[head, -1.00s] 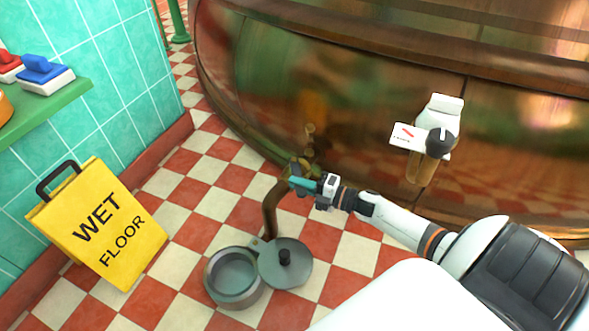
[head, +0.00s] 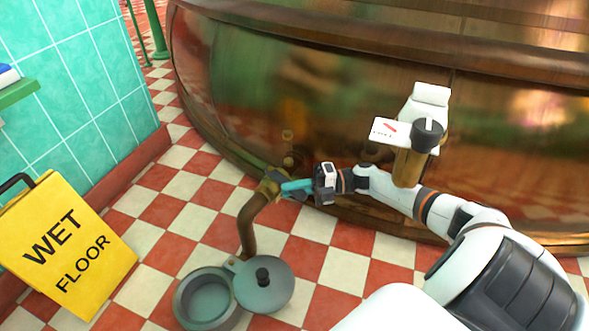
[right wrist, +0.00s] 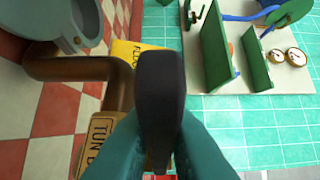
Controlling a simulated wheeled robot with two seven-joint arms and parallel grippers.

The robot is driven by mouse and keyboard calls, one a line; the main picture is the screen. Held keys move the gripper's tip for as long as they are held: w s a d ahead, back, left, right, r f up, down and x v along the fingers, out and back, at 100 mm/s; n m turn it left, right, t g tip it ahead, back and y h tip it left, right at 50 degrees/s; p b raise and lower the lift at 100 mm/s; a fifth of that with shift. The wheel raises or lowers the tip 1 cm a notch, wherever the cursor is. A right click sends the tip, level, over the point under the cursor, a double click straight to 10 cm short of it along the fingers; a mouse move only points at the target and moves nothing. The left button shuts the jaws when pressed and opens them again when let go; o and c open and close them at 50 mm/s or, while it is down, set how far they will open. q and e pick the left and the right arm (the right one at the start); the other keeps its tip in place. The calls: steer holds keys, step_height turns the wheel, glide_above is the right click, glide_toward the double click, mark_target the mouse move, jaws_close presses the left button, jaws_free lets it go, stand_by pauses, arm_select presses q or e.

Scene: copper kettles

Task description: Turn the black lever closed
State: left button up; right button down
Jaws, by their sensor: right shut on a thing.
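The black lever (right wrist: 160,95) fills the middle of the right wrist view, upright in that picture. My right gripper (head: 289,187) is shut on it, with a teal finger on each side in the right wrist view (right wrist: 160,150). The lever is at a brass valve (head: 268,186) at the upper end of a brown pipe (head: 249,222), low beside the big copper kettle (head: 240,90). In the head view the fingers hide most of the lever. A brass tag (right wrist: 99,143) with partly hidden lettering hangs near it. My left gripper is out of view.
A grey pot (head: 180,307) with a round lid (head: 280,290) beside it stands below the pipe. A yellow wet-floor sign (head: 65,250) stands at left. A white box with a black knob (head: 427,132) is on the kettle wall. Checkered floor between is clear.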

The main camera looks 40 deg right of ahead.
stand_by(0.3)
steer(key=c, duration=1.7)
jaws_free()
